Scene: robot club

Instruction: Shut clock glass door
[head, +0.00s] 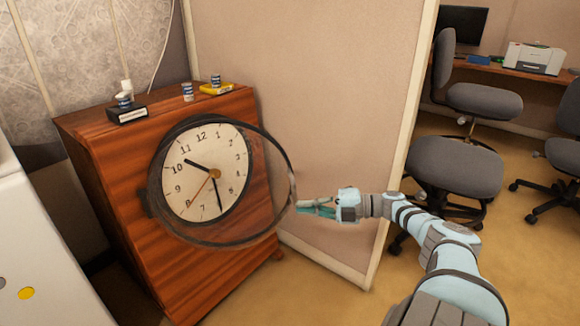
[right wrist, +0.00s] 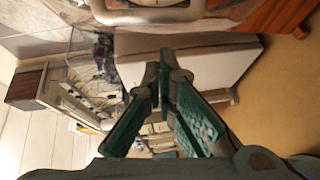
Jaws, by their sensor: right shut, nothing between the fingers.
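The clock's round white face (head: 212,150), with black numerals and hands, is set in the front of a reddish wooden cabinet. Its round glass door (head: 291,172) has a thin dark rim and stands ajar, tilted out in front of the face. I see the face through the glass. My right gripper (head: 300,207) is shut and empty, with its teal fingertips at the right edge of the door rim; I cannot tell whether they touch. In the right wrist view, the closed fingers (right wrist: 163,75) point towards a curved grey rim at the top. My left gripper is out of view.
The wooden cabinet (head: 105,185) carries small cans, a black box (head: 127,114) and a yellow item (head: 216,88) on top. A beige partition (head: 320,90) stands behind it. Grey office chairs (head: 455,165) are at right. A white unit (head: 30,250) stands at left.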

